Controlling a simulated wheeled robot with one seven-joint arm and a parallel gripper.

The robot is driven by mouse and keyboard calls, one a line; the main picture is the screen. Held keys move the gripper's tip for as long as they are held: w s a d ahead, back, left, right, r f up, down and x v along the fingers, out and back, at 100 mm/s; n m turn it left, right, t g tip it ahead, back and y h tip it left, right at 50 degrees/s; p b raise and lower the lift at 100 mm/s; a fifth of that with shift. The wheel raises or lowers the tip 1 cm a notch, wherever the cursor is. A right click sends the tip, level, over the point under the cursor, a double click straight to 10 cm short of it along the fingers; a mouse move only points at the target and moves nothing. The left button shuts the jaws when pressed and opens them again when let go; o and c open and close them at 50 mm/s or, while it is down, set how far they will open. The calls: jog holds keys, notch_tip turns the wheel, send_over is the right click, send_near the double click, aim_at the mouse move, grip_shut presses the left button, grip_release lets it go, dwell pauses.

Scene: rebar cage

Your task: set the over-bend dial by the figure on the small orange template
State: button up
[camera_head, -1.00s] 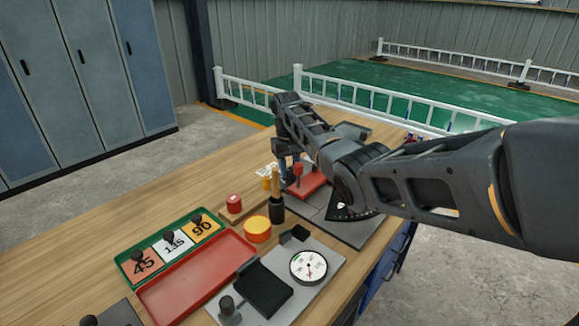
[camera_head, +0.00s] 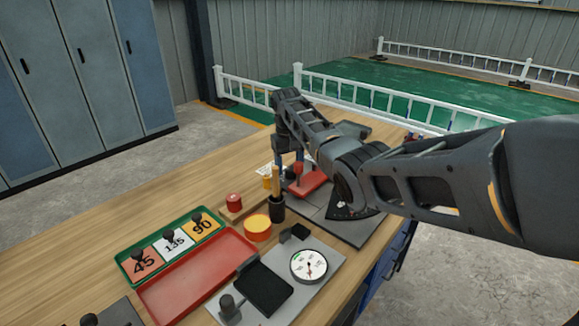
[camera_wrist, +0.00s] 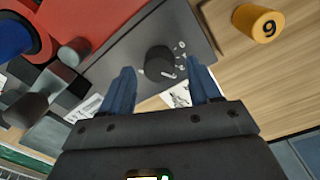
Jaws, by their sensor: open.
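A black dial knob (camera_wrist: 158,62) stands on a dark grey plate in the wrist view, with small white marks on its right side. My gripper (camera_wrist: 160,76) is open and empty, its blue fingers pointing toward the knob, one to each side. I cannot tell whether they touch it. A small orange-yellow cylinder (camera_wrist: 263,22) with a black figure that looks like 9 stands at the upper right. In the head view my arm hides most of the dial area. The tray there holds an orange plate marked 45 (camera_head: 143,263), a white 135 (camera_head: 174,243) and a yellow 90 (camera_head: 201,227).
A red tray (camera_head: 160,303), a round gauge (camera_head: 309,265), a black cup with a wooden handle (camera_head: 277,208) and an orange disc (camera_head: 257,220) stand nearer. A red block (camera_wrist: 90,18) lies close left of the dial. Bare wood is free at the left.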

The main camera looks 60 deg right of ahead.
aim_at(288, 169)
notch_tip(288, 169, up, 7)
jog(key=shift+w+a+r+b, duration=0.1)
jog(key=shift+b, duration=0.25)
jog(key=shift+w, duration=0.1)
dwell(0.4)
